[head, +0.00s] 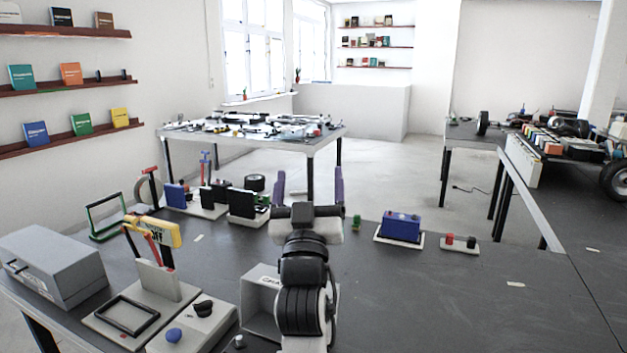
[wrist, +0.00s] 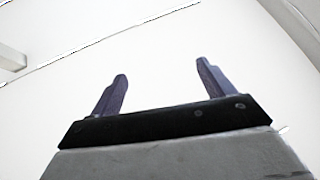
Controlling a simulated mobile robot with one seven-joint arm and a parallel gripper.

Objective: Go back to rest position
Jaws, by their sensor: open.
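My gripper (head: 308,188) is raised above the dark table in the head view, its two purple fingers pointing up and apart. My arm rises from the bottom middle of that view and hides part of the table behind it. In the wrist view my gripper (wrist: 162,88) is open, with nothing between the fingers. Behind them is only a pale, blank surface.
The dark table (head: 430,300) is mostly bare to the right. A grey box (head: 55,265), an open bin (head: 262,312) and a blue block (head: 402,226) stand on it. A cluttered table (head: 325,143) is behind, and another stands at right.

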